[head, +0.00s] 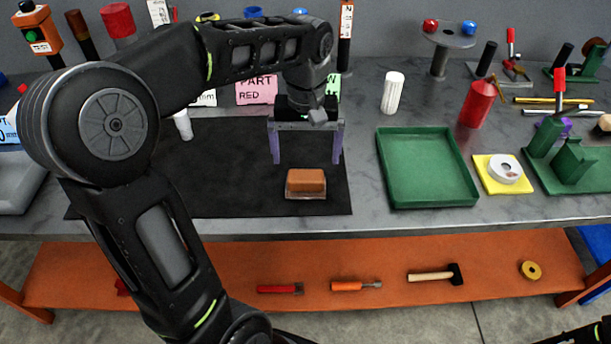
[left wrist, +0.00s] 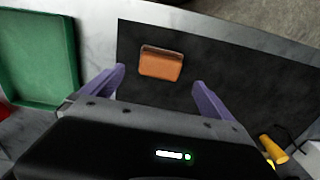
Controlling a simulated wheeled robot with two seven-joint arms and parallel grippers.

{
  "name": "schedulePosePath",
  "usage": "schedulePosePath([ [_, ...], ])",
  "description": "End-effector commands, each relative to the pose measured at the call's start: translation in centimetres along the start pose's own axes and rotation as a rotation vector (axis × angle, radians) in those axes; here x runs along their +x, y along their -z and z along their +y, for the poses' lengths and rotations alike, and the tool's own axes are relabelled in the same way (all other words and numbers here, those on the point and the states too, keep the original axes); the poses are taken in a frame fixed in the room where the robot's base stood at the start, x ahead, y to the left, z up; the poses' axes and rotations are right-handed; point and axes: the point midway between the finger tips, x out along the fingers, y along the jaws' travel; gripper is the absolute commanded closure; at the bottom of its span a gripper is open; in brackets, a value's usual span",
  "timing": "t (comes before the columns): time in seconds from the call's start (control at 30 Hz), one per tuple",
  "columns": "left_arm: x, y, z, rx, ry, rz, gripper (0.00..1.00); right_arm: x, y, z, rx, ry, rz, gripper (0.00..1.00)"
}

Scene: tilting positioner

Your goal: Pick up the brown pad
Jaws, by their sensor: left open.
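The brown pad (head: 306,183) is a small orange-brown block with a paler front edge. It lies on the black mat (head: 230,190), near the mat's front right corner. It also shows in the left wrist view (left wrist: 161,63), ahead of the fingers. My left gripper (head: 306,160) points down behind the pad in the head view, with its two purple fingers spread wide and nothing between them. In the left wrist view the open fingers (left wrist: 159,78) stand apart on either side of the pad's line, not touching it.
A green tray (head: 428,203) stands right of the mat, beside a yellow plate (head: 485,182) with a white ring. A white cylinder (head: 393,92) and a red cylinder (head: 477,103) stand farther back. Sign cards (head: 257,91) stand behind the mat. The mat around the pad is clear.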

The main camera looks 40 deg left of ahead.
Motion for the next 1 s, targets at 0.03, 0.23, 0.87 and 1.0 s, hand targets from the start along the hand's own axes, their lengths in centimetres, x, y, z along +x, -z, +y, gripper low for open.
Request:
schedulePosePath([
  [0.03,0.0,0.0,0.0,0.0,0.0,0.0,0.02,0.0,0.0,0.0,0.0,0.0,0.0,0.64],
  [0.23,1.1,0.0,0.0,0.0,0.002,-0.002,0.02,0.0,0.0,0.0,0.0,0.0,0.0,0.64],
  [0.87,4.1,-0.1,0.0,0.001,0.001,-0.004,0.02,-0.4,0.0,-0.2,0.0,0.0,0.0,0.64],
  [1.0,6.3,-0.1,-0.1,0.001,0.002,-0.004,0.02,-0.7,0.0,-0.3,0.0,0.0,0.0,0.64],
])
